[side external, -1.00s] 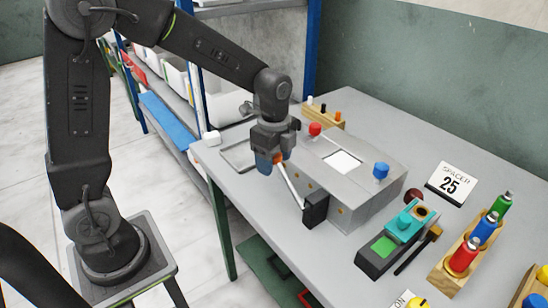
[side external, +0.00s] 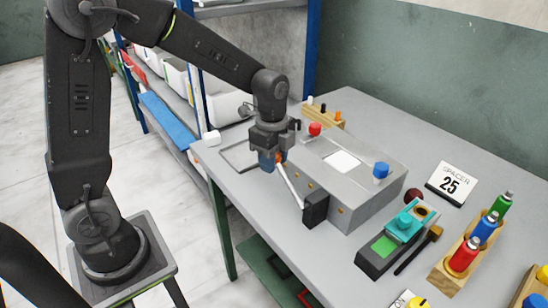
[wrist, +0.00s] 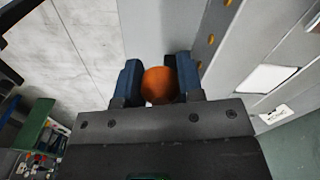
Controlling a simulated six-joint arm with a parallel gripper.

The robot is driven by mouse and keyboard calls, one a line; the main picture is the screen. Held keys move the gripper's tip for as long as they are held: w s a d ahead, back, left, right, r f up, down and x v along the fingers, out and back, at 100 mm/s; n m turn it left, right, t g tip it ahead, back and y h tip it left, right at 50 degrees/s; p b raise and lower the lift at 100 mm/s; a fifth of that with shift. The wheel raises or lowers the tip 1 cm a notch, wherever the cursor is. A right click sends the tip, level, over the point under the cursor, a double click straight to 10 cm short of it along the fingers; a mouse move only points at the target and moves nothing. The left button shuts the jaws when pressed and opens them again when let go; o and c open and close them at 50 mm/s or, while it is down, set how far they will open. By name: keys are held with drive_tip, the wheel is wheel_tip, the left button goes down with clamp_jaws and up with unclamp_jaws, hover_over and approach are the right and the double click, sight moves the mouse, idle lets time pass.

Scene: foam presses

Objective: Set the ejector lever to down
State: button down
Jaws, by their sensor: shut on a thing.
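The ejector lever is a pale rod (side external: 289,185) that slants up and to the left from a black pivot block (side external: 315,208) on the front of the grey press (side external: 362,200). It ends in an orange knob (wrist: 158,86). My gripper (side external: 271,160) is shut on this knob; in the wrist view the two blue fingers (wrist: 158,82) sit on either side of it. In the side view the fingers hide most of the knob. The lever's knob end stands higher than its pivot.
On the press are a red knob (side external: 315,129), a blue knob (side external: 381,170) and a white plate (side external: 342,161). A shelf with bins stands behind.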

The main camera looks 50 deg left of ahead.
drive_tip(key=shift+a+f+h, duration=0.4)
drive_tip(key=shift+f+h, duration=0.1)
drive_tip(key=shift+a+f+h, duration=0.25)
drive_tip(key=shift+f+h, duration=0.8)
drive_tip(key=shift+f, duration=0.1)
drive_tip(key=shift+a+f+h, duration=0.25)
drive_tip(key=shift+f+h, duration=0.85)
drive_tip(key=shift+a+f+h, duration=0.25)
drive_tip(key=shift+f+h, duration=0.8)
drive_tip(key=shift+f, duration=0.1)
drive_tip(key=c, duration=0.7)
unclamp_jaws()
drive_tip(key=shift+c, duration=0.2)
drive_tip(key=v, duration=1.3)
drive_tip(key=shift+a+r, duration=0.2)
drive_tip(key=shift+r, duration=0.1)
